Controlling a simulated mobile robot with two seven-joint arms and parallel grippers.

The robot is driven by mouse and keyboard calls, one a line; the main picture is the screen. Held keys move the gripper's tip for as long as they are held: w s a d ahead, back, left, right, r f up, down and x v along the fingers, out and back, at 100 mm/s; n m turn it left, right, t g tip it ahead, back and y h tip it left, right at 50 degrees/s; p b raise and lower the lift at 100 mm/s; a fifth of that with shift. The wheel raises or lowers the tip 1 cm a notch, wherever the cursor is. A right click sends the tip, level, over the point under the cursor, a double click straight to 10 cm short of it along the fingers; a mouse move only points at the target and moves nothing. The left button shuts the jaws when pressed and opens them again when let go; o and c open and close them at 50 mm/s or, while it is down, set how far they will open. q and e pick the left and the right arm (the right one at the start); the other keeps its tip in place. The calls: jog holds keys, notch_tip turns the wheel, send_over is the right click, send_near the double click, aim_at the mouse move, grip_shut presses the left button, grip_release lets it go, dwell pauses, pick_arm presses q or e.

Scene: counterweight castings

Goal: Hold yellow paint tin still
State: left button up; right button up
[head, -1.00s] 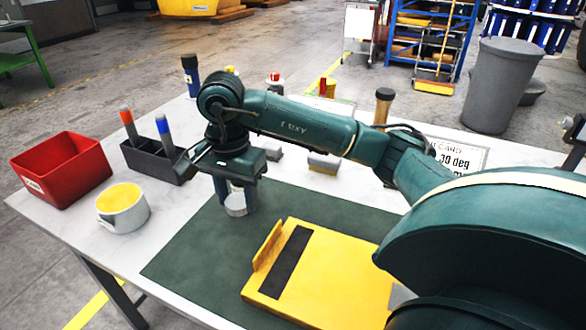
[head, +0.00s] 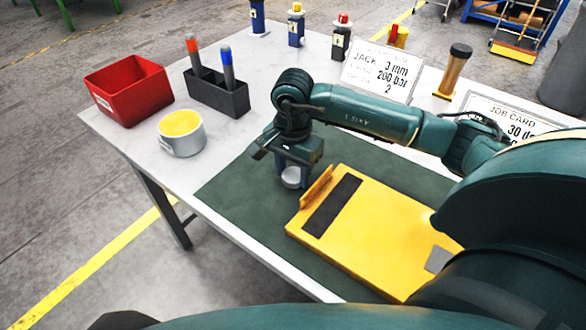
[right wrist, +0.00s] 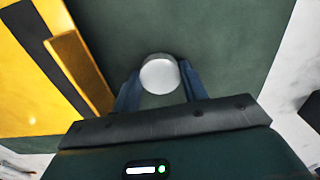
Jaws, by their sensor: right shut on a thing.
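The yellow paint tin (head: 182,133) is a pale round pot with yellow on top and a small handle. It stands upright on the white table, left of the green mat, with nothing touching it. My right gripper (head: 292,177) is right of the tin, over the mat, pointing down. Its blue fingers are shut on a small pale cylinder, which shows in the right wrist view (right wrist: 159,75) as a round light top between the fingers. Whether the cylinder touches the mat I cannot tell. My left gripper is not in view.
A yellow plate (head: 382,228) with a black strip and raised flap lies on the mat (head: 240,188), close to my right gripper. A red bin (head: 130,92) and a black marker holder (head: 217,92) stand behind the tin. Bottles and cards line the back edge.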

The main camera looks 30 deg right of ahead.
aim_at(293, 175)
jog(key=shift+f, duration=0.15)
jog(key=o, duration=1.1)
jog(key=shift+r, duration=0.35)
jog(key=shift+r+b, duration=0.35)
jog(key=shift+r, duration=5.6)
